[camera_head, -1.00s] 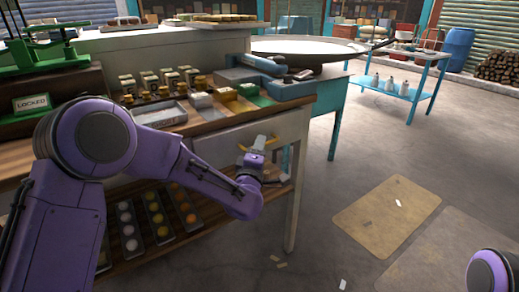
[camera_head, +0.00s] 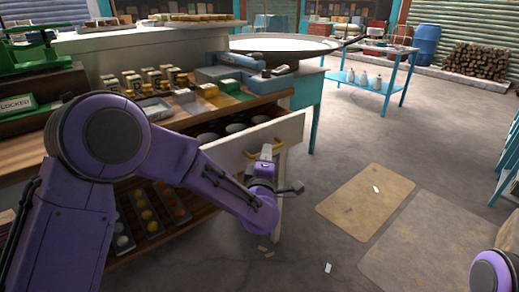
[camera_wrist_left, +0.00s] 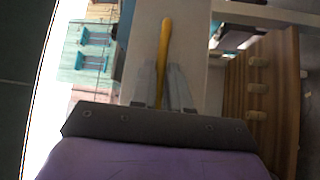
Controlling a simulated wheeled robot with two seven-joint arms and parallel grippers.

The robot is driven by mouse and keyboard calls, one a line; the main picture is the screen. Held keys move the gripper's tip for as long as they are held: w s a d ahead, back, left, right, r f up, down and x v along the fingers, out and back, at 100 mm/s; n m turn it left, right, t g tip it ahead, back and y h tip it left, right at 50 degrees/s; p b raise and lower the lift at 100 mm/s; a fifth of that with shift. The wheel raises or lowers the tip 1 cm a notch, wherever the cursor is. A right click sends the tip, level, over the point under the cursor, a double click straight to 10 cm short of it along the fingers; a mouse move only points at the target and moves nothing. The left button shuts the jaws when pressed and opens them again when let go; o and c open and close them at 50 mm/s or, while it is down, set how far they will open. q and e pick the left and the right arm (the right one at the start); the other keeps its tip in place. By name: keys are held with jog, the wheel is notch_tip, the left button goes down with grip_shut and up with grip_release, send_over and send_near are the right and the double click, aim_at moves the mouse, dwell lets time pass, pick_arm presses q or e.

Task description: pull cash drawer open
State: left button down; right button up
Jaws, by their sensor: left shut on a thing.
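The cash drawer (camera_head: 236,143) stands pulled out from the counter, with its pale front facing me. Round dark compartments show inside it. A brass handle (camera_head: 280,147) is on its front. My left gripper (camera_head: 266,155) is at the handle, its fingers shut on it. In the left wrist view the yellow handle (camera_wrist_left: 165,45) runs between the two fingers of my left gripper (camera_wrist_left: 162,85), against the pale drawer front (camera_wrist_left: 190,30). Part of the drawer front is hidden behind my left arm. My right gripper is not in view.
Small boxes and jars (camera_head: 150,80) stand on the counter above the drawer. Trays of coloured round items (camera_head: 147,212) sit on a shelf below. The floor to the right is open, with flat tan mats (camera_head: 365,200). A blue table (camera_head: 375,85) stands farther back.

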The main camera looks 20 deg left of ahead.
pick_arm(q)
jog(key=s+d, duration=0.5)
jog(key=d, duration=0.4)
jog(key=shift+s, duration=0.4)
jog(key=shift+d, duration=0.1)
jog(key=c, duration=1.2)
grip_release()
jog(key=shift+o, duration=0.2)
jog(key=shift+s, duration=0.1)
jog(key=v, duration=1)
jog(key=shift+s, duration=0.15)
jog(key=shift+d, duration=0.15)
